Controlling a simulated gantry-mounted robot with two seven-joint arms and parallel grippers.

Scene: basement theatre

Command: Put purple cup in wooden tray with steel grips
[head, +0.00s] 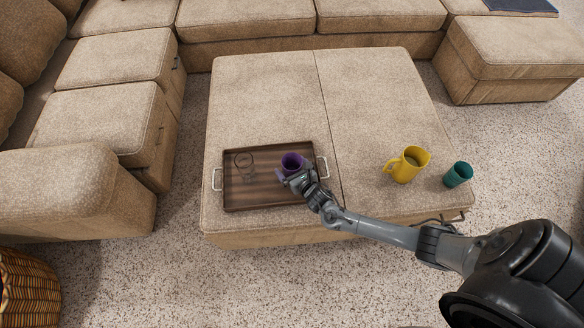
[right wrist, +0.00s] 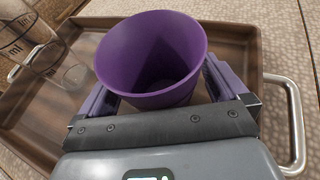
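The purple cup (head: 291,162) is upright over the right part of the wooden tray (head: 263,203), which has a steel grip at each short side. I cannot tell whether the cup's base touches the tray floor. In the head view my right gripper (head: 297,178) is at the near side of the cup. My left gripper is not in view.
A clear glass (head: 244,166) stands in the tray's left part. The tray rests on a beige ottoman (head: 265,90). A yellow pitcher (head: 407,165) and a teal cup (head: 458,174) stand at the ottoman's right. The ottoman's far half is clear.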

